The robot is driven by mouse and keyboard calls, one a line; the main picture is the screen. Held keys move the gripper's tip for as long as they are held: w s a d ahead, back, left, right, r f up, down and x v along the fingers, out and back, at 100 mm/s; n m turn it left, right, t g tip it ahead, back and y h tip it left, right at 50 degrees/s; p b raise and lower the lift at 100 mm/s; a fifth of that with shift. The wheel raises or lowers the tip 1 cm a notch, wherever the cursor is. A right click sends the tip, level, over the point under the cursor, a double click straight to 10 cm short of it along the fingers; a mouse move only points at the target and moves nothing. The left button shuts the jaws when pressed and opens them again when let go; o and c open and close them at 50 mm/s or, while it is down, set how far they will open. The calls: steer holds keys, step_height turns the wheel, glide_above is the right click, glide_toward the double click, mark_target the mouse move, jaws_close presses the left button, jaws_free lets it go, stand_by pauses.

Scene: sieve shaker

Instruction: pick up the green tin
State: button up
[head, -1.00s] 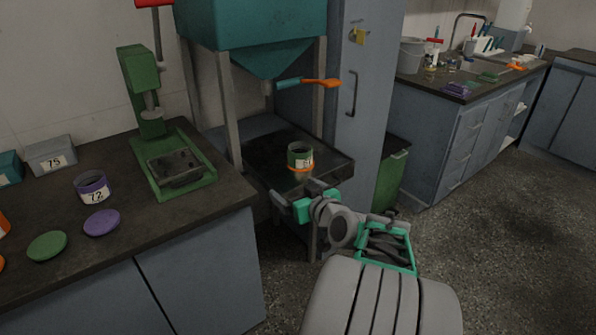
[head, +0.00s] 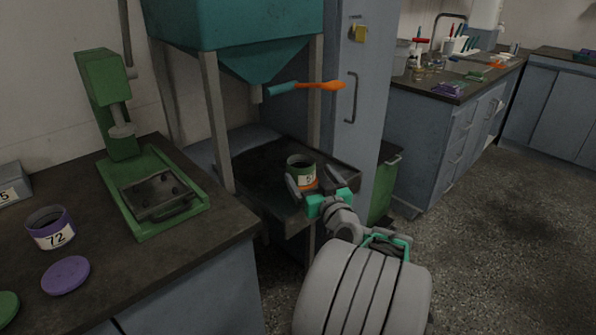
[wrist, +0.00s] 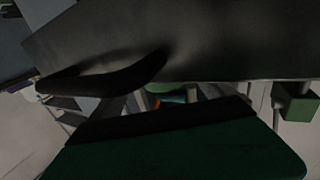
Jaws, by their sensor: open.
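The green tin (head: 300,163) stands upright on the dark tray under the teal hopper in the head view. It has a dark open top, a pale label and an orange band low down. My gripper (head: 314,182) is open at the tin's near side, one finger to the left of the label and one to the right. The fingers hide part of the tin's lower side. I cannot tell whether they touch it. The wrist view is dark, with a large dark green shape (wrist: 180,150) across the bottom that I cannot identify for sure.
The tray (head: 262,163) is held between the hopper's legs (head: 215,120). An orange-handled lever (head: 320,86) sticks out above the tin. A green press (head: 150,185) and a purple tin marked 72 (head: 50,228) stand on the left bench. A grey cabinet (head: 362,90) is behind.

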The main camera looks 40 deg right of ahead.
mark_target(305, 173)
steer(key=x, duration=0.4)
steer(key=shift+w+a+r, duration=0.15)
steer(key=shift+w+a, duration=0.1)
steer(key=shift+w, duration=0.3)
steer(key=shift+w+d, duration=0.25)
steer(key=shift+w, duration=0.15)
steer(key=shift+c, duration=0.4)
